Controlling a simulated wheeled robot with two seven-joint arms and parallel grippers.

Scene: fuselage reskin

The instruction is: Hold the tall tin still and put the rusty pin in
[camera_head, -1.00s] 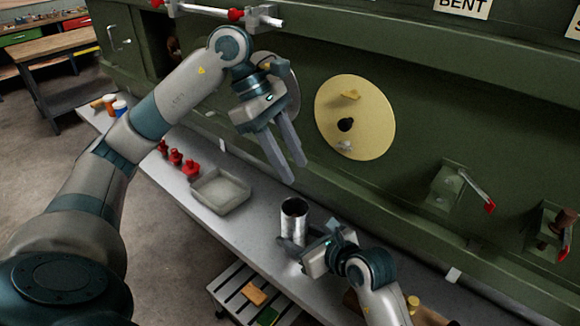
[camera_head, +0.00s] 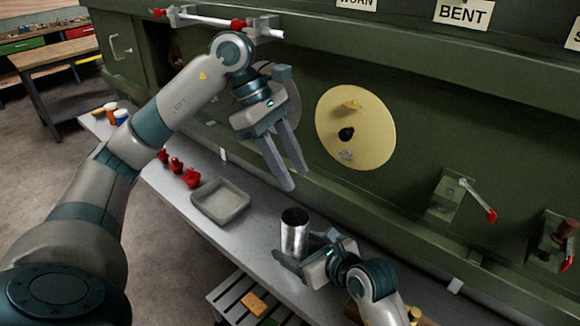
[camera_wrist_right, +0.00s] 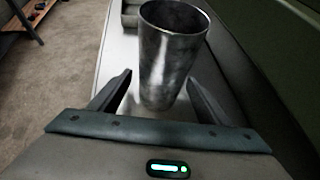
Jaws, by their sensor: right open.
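The tall tin (camera_head: 295,232), an open metal cup, stands upright on the grey bench ledge. In the right wrist view the tin (camera_wrist_right: 170,55) stands between the fingers of my right gripper (camera_wrist_right: 160,92), which is open with a gap on both sides. In the head view my right gripper (camera_head: 302,250) is low beside the tin. My left gripper (camera_head: 294,182) is in the air above and behind the tin, its fingers apart with nothing seen between them. A reddish-brown cylinder (camera_head: 566,228) sits in a green bracket at far right; I cannot tell whether it is the rusty pin.
A shallow grey tray (camera_head: 220,216) lies left of the tin, with red fittings (camera_head: 191,177) beyond it. A cream disc (camera_head: 355,105) and a red-tipped lever (camera_head: 480,203) are on the green wall. A slatted stand (camera_head: 238,300) is below the ledge.

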